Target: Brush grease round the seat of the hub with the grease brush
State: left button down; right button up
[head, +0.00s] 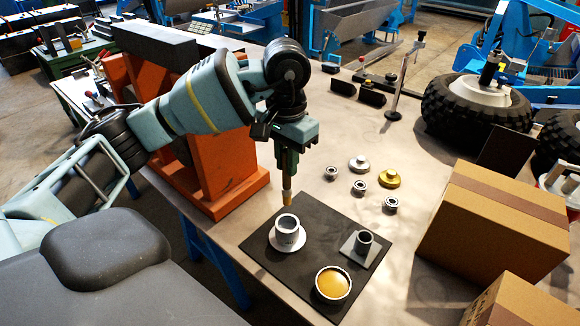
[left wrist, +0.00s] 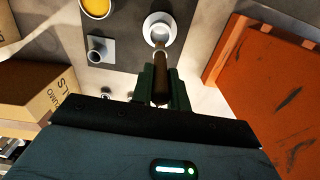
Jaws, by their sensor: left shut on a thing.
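My left gripper (head: 292,142) points down and is shut on the grease brush (head: 287,190), which hangs upright with its tan tip low. In the left wrist view the brush's dark handle (left wrist: 160,82) runs out from between the fingers (left wrist: 161,88). The hub (head: 288,224), a pale cylinder with an open top on a round white flange, stands on the dark mat (head: 298,268). The brush tip shows just above the hub's rim; I cannot tell whether they touch. The hub also shows in the left wrist view (left wrist: 165,22). A round tin of amber grease (head: 333,283) stands at the mat's front.
A square plate with a short dark tube (head: 365,244) stands on the mat, right of the hub. Several small metal rings and brass parts (head: 390,179) lie behind. Cardboard boxes (head: 490,225) stand right; an orange stand (head: 225,190) is left of the mat.

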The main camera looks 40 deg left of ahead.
aim_at(287, 188)
pick_arm(q)
jog(key=shift+f, duration=0.15)
pick_arm(e)
jog(key=shift+s+f, duration=0.1)
jog(key=shift+f, duration=0.05)
